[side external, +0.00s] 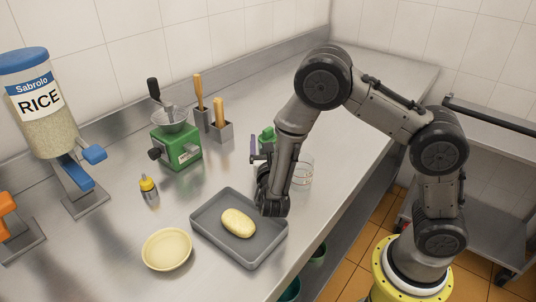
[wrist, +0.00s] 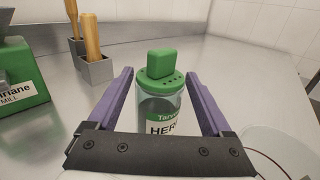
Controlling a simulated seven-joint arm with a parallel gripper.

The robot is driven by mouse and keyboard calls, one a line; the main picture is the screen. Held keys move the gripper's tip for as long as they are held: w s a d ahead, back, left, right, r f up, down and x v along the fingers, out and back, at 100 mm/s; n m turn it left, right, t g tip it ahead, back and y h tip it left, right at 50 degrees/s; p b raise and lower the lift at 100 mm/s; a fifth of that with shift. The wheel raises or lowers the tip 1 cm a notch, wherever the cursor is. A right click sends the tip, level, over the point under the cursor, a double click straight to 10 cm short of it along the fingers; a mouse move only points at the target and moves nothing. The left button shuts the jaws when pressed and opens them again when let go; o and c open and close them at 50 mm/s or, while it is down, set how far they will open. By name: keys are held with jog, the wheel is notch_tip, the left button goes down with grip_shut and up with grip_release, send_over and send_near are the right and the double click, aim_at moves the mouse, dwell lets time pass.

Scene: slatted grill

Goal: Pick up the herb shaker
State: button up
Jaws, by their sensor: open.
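The herb shaker (wrist: 160,100) is a clear jar with a green perforated lid and a green and white label, standing upright on the counter. In the side external view its green lid (side external: 267,135) shows behind my gripper, and most of its body is hidden. My gripper (wrist: 160,76) is open, with one purple finger on each side of the shaker. Gaps show between the fingers and the jar, and nothing is held. In the side external view the gripper (side external: 257,147) points toward the shaker, low over the counter.
A clear glass container (side external: 304,172) stands close to the right of my gripper. A green mill (side external: 177,148) and metal holders with wooden-handled tools (side external: 221,130) stand behind. A grey tray (side external: 206,226) with a yellow oval item, a cream bowl (side external: 167,249) and a small bottle (side external: 148,188) are nearer.

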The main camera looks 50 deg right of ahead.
aim_at(268, 132)
jog(key=c, duration=1.3)
jog(key=shift+r, duration=0.1)
jog(key=shift+r, duration=0.45)
notch_tip(268, 132, up, 2)
jog(key=shift+r, duration=0.25)
jog(key=s+r, duration=0.3)
jog(key=s, duration=0.1)
jog(key=s+a+r, duration=0.1)
jog(key=s+r, duration=0.2)
jog(key=s, duration=0.2)
jog(key=s+r, duration=0.3)
jog(key=s, duration=0.2)
jog(key=shift+a+r, duration=0.25)
jog(key=shift+a, duration=0.15)
jog(key=shift+w, duration=0.1)
jog(key=shift+r, duration=3.5)
